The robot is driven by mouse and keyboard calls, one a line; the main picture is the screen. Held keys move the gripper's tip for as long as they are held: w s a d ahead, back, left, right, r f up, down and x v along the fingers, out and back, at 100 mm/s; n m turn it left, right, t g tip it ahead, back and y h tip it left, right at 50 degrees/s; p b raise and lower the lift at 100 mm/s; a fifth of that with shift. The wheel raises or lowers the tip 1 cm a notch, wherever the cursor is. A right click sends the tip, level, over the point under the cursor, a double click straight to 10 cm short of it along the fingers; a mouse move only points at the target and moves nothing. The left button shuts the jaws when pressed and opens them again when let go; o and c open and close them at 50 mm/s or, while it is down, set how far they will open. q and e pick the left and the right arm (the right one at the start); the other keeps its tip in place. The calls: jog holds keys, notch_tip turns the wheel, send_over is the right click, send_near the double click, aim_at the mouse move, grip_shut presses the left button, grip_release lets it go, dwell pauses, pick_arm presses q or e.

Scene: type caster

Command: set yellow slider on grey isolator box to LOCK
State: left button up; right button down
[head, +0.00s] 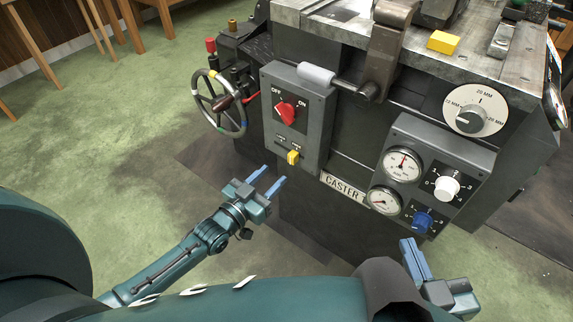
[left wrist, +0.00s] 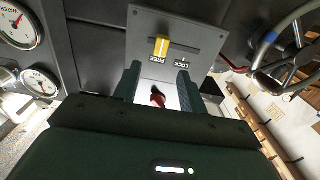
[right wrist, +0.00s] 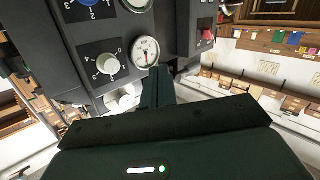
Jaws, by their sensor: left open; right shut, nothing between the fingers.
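The grey isolator box (head: 311,110) is on the front of the machine, with a red OFF/ON knob (head: 286,110) and the yellow slider (head: 293,157) low on its face. In the left wrist view, the yellow slider (left wrist: 162,46) is beside the FREE label (left wrist: 151,60), away from the LOCK label (left wrist: 182,64). My left gripper (head: 267,180) is open and empty, just below and in front of the slider, apart from it. Its fingers (left wrist: 155,82) show in the left wrist view below the slider. My right gripper (head: 411,255) is shut and empty near the blue knob.
A spoked handwheel (head: 221,103) stands left of the box. A lever with a pale grip (head: 316,74) juts over its top. A panel with gauges (head: 404,163), a white knob (head: 446,188) and a blue knob (head: 423,220) is to the right. Green floor lies open at left.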

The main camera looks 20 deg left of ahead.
aim_at(290, 158)
pick_arm(q)
jog(key=b+x, duration=0.1)
jog(key=x, duration=0.5)
jog(key=shift+f, duration=0.1)
jog(key=shift+w+d+b, duration=0.2)
jog(key=shift+w+b, duration=0.1)
jog(key=shift+w, duration=0.3)
pick_arm(e)
jog(key=shift+a+r+n+t+y, duration=0.1)
jog(key=shift+a+n+t+y, duration=0.3)
jog(key=shift+n+t+y, duration=0.15)
pick_arm(q)
jog(key=shift+c, duration=0.4)
grip_shut()
